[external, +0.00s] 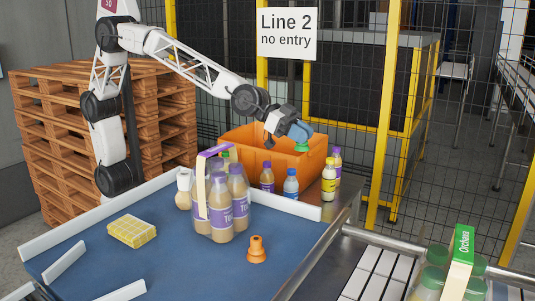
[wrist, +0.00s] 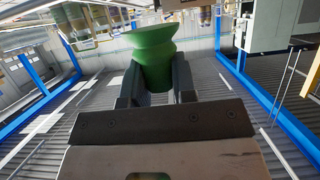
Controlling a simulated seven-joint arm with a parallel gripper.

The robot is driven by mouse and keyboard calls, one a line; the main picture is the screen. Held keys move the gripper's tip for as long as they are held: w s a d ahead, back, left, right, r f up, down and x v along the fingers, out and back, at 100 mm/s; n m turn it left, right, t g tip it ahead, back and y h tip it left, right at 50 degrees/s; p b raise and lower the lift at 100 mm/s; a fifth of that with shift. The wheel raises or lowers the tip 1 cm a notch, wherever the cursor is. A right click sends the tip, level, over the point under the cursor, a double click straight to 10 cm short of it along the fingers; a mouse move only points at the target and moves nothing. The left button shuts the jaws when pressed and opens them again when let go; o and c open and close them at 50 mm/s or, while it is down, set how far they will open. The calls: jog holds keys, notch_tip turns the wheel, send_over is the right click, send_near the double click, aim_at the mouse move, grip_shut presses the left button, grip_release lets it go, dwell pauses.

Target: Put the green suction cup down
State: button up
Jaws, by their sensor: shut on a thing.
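The green suction cup (external: 302,147) is held by my gripper (external: 299,135), in the air near the right end of the orange crate (external: 237,140). In the external view I cannot tell exactly how far above the crate it is. In the wrist view the green suction cup (wrist: 152,52) is clamped between the two dark fingers of my gripper (wrist: 155,80). Its wide flared end points away from my gripper. An orange suction cup (external: 257,249) stands on the blue table by itself.
A wrapped pack of bottles (external: 221,205) stands on the blue table (external: 160,255), beside a yellow sponge-like block (external: 132,231). Several small bottles stand in front of and right of the crate, including a yellow one (external: 329,178). White rails edge the table. Bare blue surface lies at the front.

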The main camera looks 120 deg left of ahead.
jog(key=shift+s+f, duration=0.2)
jog(key=shift+f, duration=0.85)
jog(key=shift+s+f, duration=0.15)
jog(key=shift+f, duration=0.85)
jog(key=s+f, duration=0.2)
jog(key=f, duration=0.6)
jog(key=s+f, duration=0.3)
jog(key=f, duration=0.5)
jog(key=shift+s+d+f, duration=0.2)
jog(key=shift+f, duration=0.05)
notch_tip(320, 180, up, 28)
send_over(299, 147)
jog(key=s+a, duration=0.1)
jog(key=s, duration=0.5)
jog(key=shift+w+a, duration=0.1)
jog(key=shift+w, duration=0.1)
jog(key=shift+w, duration=0.1)
